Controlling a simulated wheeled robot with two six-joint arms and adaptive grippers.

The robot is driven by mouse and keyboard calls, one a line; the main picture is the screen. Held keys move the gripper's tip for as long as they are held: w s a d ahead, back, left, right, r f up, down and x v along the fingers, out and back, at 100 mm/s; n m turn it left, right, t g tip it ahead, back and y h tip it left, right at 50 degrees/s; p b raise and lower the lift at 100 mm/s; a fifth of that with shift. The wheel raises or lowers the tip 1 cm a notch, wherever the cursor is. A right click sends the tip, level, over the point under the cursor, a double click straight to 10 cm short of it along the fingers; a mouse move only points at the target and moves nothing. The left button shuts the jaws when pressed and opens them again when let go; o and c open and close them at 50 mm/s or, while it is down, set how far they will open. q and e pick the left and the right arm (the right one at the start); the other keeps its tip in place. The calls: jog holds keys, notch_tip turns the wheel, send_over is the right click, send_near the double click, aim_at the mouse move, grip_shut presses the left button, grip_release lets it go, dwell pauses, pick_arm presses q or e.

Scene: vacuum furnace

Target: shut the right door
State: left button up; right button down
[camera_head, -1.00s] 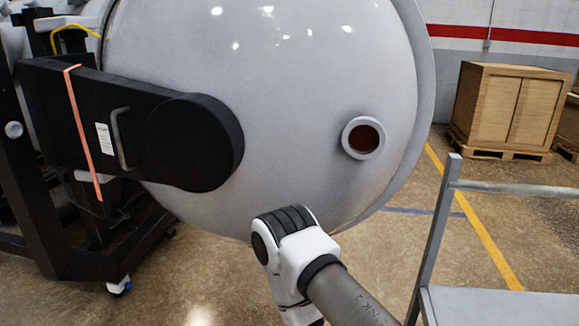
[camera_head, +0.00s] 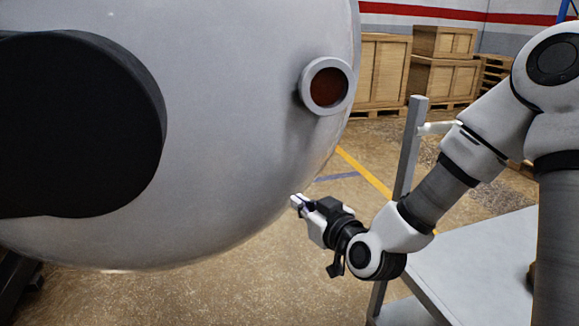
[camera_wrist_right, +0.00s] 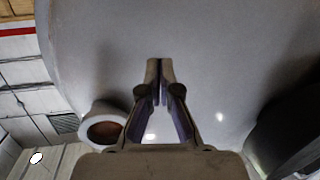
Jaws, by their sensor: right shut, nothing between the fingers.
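The right door (camera_head: 225,120) is a large grey domed door that fills the left and middle of the head view. It has a round port with a dark red-brown window (camera_head: 330,87) and a thick black hinge arm (camera_head: 75,125) ending in a round black cap. My right gripper (camera_head: 296,201) is shut and empty, its tips pointing at the lower right part of the dome. In the right wrist view the shut fingertips (camera_wrist_right: 160,62) face the grey surface, with the port (camera_wrist_right: 103,127) at lower left. I cannot tell if they touch it. My left gripper is out of view.
A grey metal cart (camera_head: 470,265) with an upright post (camera_head: 407,150) stands at the right, under my right arm. Wooden crates (camera_head: 385,70) stand on pallets behind. Open floor (camera_head: 250,285) with a yellow line lies below and beyond the door.

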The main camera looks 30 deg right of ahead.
notch_tip(320, 180, up, 7)
jog(key=s+d+t, duration=0.2)
pick_arm(q)
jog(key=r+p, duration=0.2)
jog(key=p, duration=0.1)
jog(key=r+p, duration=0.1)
jog(key=p, duration=0.1)
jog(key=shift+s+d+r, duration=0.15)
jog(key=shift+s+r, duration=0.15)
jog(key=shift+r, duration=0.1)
pick_arm(e)
send_near(273, 145)
jog(key=shift+m, duration=0.4)
jog(key=w, duration=0.7)
jog(key=shift+w+r, duration=0.1)
jog(key=shift+r, duration=0.05)
